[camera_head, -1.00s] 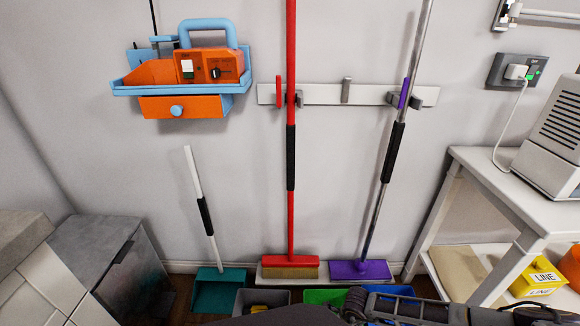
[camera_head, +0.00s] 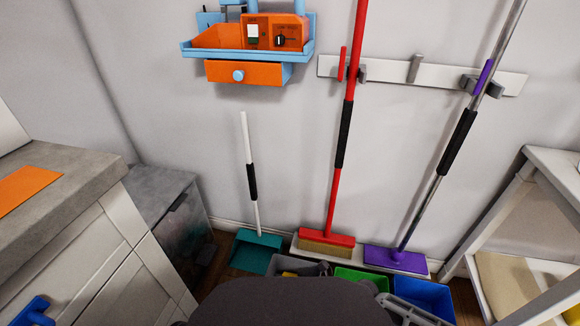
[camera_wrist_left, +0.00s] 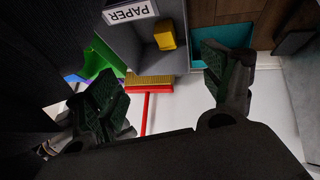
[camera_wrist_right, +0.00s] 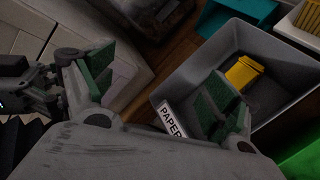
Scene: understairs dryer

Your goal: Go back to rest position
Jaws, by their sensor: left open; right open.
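The task names no object of its own. My left gripper (camera_wrist_left: 165,82) shows in the left wrist view with its dark green finger pads wide apart and nothing between them. My right gripper (camera_wrist_right: 158,78) shows in the right wrist view, its pads also apart and empty. A grey bin (camera_wrist_right: 210,65) labelled PAPER, with a yellow block (camera_wrist_right: 242,72) in it, lies beyond the right fingers. The same bin also shows beyond the left fingers (camera_wrist_left: 135,50). In the head view neither pair of fingertips can be made out clearly.
A red broom (camera_head: 337,185) and a purple mop (camera_head: 398,258) stand at the wall under a hook rail (camera_head: 430,76). A teal dustpan (camera_head: 256,250), green bin (camera_head: 352,275) and blue bin (camera_head: 425,298) are below. A counter (camera_head: 60,205) is left, a white table (camera_head: 535,230) right.

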